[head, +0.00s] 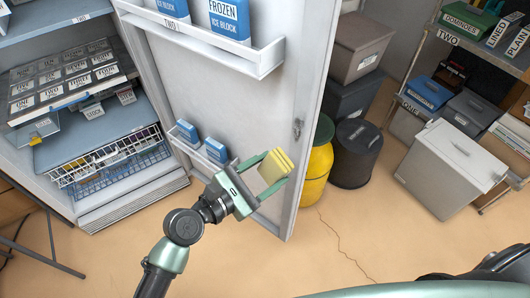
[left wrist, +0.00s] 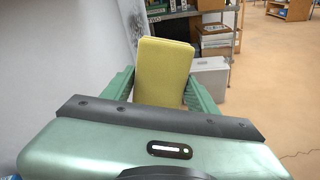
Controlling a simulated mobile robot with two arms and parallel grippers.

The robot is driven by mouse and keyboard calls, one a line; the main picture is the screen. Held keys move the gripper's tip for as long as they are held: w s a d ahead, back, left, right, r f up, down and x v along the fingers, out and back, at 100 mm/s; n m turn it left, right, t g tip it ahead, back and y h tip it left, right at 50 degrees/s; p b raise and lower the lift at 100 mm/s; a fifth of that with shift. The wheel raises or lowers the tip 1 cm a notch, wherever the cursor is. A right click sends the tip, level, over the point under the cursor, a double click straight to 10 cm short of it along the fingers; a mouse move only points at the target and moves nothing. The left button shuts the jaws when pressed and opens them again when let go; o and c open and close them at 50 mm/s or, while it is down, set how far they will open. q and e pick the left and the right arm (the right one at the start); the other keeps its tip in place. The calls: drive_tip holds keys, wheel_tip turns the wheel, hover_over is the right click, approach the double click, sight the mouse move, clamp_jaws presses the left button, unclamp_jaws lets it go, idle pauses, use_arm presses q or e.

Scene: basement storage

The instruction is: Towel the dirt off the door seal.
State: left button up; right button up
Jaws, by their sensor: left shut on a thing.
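My left gripper (head: 270,172) is shut on a folded yellow towel (head: 275,166). The towel also shows upright between the two green fingers in the left wrist view (left wrist: 162,72). The gripper is in front of the lower part of the open freezer door (head: 235,100), near its free edge; I cannot tell whether the towel touches the door. My right gripper is not in view.
Ice block packs stand in the door racks (head: 235,55). The open freezer (head: 60,190) holds trays and a wire basket. A yellow barrel (head: 318,170), a dark bin (head: 356,155) and a grey box (head: 445,170) stand right of the door. The front floor is clear.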

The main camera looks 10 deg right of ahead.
sight(265, 157)
use_arm(q)
drive_tip(key=w+t, duration=0.1)
drive_tip(key=w+r+n+t, duration=0.1)
drive_tip(key=w+n+t, duration=0.1)
drive_tip(key=t, duration=0.1)
drive_tip(key=shift+a+r+y, duration=0.2)
drive_tip(key=shift+r+y, duration=0.1)
drive_tip(key=shift+r, duration=0.1)
drive_tip(key=x, duration=0.5)
drive_tip(key=shift+w+d, duration=0.25)
drive_tip(key=shift+d, duration=0.1)
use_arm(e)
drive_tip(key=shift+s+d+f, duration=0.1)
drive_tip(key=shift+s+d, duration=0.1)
use_arm(q)
drive_tip(key=shift+b+x, duration=0.4)
drive_tip(key=shift+x, duration=0.85)
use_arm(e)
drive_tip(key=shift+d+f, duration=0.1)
use_arm(q)
drive_tip(key=shift+s, duration=0.1)
